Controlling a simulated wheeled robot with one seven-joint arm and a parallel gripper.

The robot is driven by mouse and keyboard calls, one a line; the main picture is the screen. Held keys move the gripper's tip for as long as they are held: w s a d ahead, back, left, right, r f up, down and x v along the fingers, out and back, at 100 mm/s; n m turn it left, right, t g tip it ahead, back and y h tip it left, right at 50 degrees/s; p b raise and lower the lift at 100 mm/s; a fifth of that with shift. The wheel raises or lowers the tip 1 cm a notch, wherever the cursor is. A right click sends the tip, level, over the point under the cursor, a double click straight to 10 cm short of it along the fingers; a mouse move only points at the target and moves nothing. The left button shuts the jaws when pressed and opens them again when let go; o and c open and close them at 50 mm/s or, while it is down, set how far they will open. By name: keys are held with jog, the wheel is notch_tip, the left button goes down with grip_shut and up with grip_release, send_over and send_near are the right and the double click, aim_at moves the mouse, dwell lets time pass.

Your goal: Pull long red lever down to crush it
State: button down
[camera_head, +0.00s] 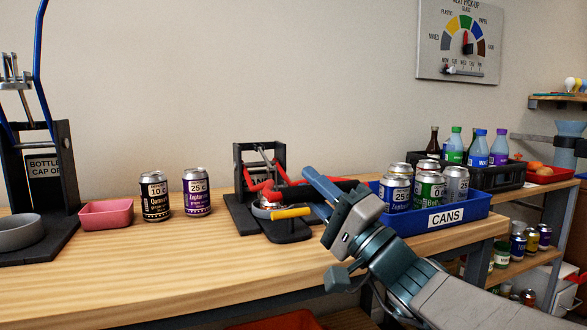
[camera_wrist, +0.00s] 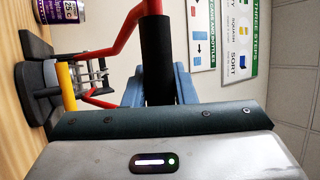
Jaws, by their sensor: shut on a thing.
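The can crusher (camera_head: 247,162) stands on the wooden bench, with a black upright frame and a black base. Its long red lever (camera_head: 292,183) lies low, nearly level, and reaches right to a black grip (camera_head: 340,186). The lever also shows in the wrist view (camera_wrist: 122,35), with its black grip (camera_wrist: 157,50) between my blue fingers. My gripper (camera_head: 326,188) is shut on this grip. A low silvery round thing (camera_head: 266,206) sits under the lever; I cannot tell whether it is a flattened can. A short yellow handle (camera_head: 290,213) sticks out at the front.
Two upright cans, black (camera_head: 155,197) and purple (camera_head: 196,192), stand left of the crusher, beside a pink tray (camera_head: 106,214). A blue CANS bin (camera_head: 478,211) holding several cans is close behind my gripper on the right. A bottle cap station (camera_head: 65,150) stands far left.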

jog(key=shift+s+f, duration=0.1)
jog(key=shift+f, duration=0.4)
jog(key=c, duration=1.2)
grip_release()
jog(key=shift+s, duration=0.15)
jog(key=shift+d, duration=0.1)
